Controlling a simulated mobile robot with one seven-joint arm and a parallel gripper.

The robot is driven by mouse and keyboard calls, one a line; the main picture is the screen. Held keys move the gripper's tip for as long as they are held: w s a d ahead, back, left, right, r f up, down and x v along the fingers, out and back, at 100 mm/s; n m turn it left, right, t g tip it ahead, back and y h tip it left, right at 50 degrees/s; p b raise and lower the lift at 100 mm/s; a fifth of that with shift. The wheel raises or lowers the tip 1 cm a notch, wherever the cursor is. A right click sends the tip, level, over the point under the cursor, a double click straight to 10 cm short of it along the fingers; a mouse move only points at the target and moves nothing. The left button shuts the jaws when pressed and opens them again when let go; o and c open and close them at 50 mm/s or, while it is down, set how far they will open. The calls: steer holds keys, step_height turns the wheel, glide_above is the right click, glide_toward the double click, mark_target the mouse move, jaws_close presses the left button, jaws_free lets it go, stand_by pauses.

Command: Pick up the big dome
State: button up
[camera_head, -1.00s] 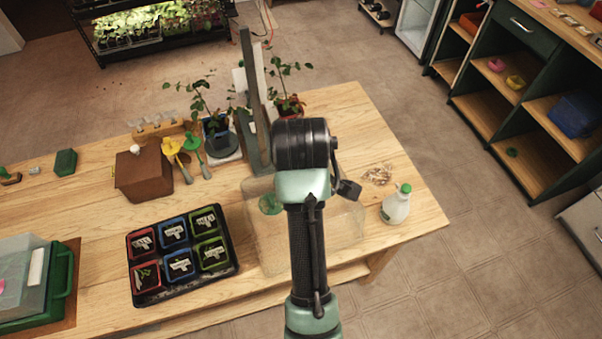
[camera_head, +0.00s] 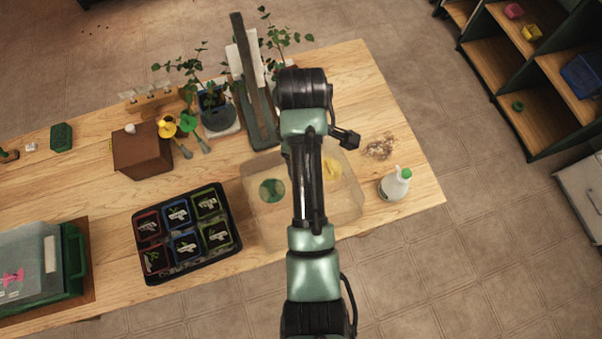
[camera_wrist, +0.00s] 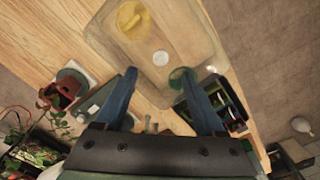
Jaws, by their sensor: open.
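A clear, boxy cover (camera_head: 22,258) sits over a green tray (camera_head: 72,258) at the left edge of the table. A second wide, see-through plastic piece (camera_head: 268,222) lies mid-table, partly behind my arm; it also shows in the wrist view (camera_wrist: 190,35). I cannot tell for sure which is the big dome. A green round thing (camera_head: 272,190) and a yellow one (camera_head: 331,168) show in or through the second piece. My gripper (camera_wrist: 172,73) is open and empty above that piece; my arm hides it in the head view. Contact cannot be told.
A black tray of coloured pots (camera_head: 187,232) lies left of my arm. A white bottle with a green cap (camera_head: 394,184) stands right. Behind are a brown block (camera_head: 142,152), small tools, potted plants (camera_head: 215,108) and a tall upright stand (camera_head: 252,85).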

steer(key=shift+f, duration=0.6)
steer(key=shift+s+f+p, duration=0.2)
steer(key=shift+f+p, duration=0.35)
steer(key=shift+f, duration=0.1)
steer(key=shift+f+p, duration=0.5)
steer(key=shift+f, duration=1.75)
steer(key=shift+w, duration=0.1)
jaws_close()
